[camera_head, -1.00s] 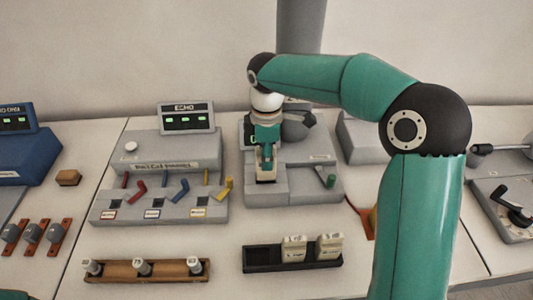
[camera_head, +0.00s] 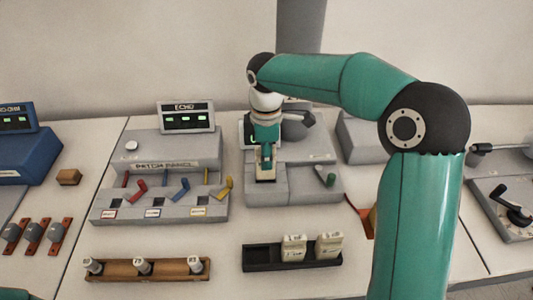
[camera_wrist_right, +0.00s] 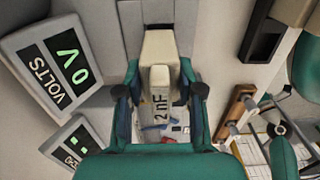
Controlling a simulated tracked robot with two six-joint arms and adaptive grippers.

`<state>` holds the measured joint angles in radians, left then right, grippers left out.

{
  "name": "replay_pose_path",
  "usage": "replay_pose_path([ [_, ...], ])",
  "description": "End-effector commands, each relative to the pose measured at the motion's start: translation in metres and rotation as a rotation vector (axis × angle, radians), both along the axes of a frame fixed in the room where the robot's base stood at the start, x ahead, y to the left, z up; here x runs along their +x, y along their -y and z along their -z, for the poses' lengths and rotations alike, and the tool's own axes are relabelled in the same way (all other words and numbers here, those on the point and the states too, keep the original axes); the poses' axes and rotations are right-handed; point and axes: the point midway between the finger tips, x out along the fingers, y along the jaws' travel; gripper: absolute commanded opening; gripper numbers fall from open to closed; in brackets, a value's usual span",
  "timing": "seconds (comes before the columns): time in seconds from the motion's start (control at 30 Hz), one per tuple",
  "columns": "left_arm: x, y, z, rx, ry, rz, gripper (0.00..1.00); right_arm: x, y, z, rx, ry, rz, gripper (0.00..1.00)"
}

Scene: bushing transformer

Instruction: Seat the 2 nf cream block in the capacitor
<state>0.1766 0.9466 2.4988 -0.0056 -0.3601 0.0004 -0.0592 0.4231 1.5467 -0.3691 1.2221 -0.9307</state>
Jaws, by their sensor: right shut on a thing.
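The cream block marked "2 nF" (camera_wrist_right: 160,92) is between the fingers of my right gripper (camera_wrist_right: 160,100) in the right wrist view. In the head view my right gripper (camera_head: 265,160) points down over the front left part of the grey capacitor unit (camera_head: 298,188), with the cream block (camera_head: 266,173) low between its fingers. In the wrist view the block's far end is at a grey slotted part (camera_wrist_right: 132,25); whether it is fully down in it is hard to tell. My left gripper is not in view.
A black rack (camera_head: 257,259) in front holds two other cream blocks (camera_head: 293,246). The grey patch panel (camera_head: 160,205) stands left of the capacitor, with a wooden rack (camera_head: 165,275) before it. A green-knobbed lever (camera_head: 328,180) is right of the gripper.

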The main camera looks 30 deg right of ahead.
Motion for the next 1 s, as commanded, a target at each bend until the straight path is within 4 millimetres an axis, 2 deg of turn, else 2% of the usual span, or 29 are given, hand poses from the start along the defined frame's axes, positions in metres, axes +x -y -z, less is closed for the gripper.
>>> replay_pose_path([
  [0.57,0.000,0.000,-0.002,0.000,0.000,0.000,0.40,0.000,0.001,0.000,0.000,0.000,0.001,0.00],
  [1.0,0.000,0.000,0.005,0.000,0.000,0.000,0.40,-0.001,0.002,0.010,0.000,0.000,0.002,0.00],
])
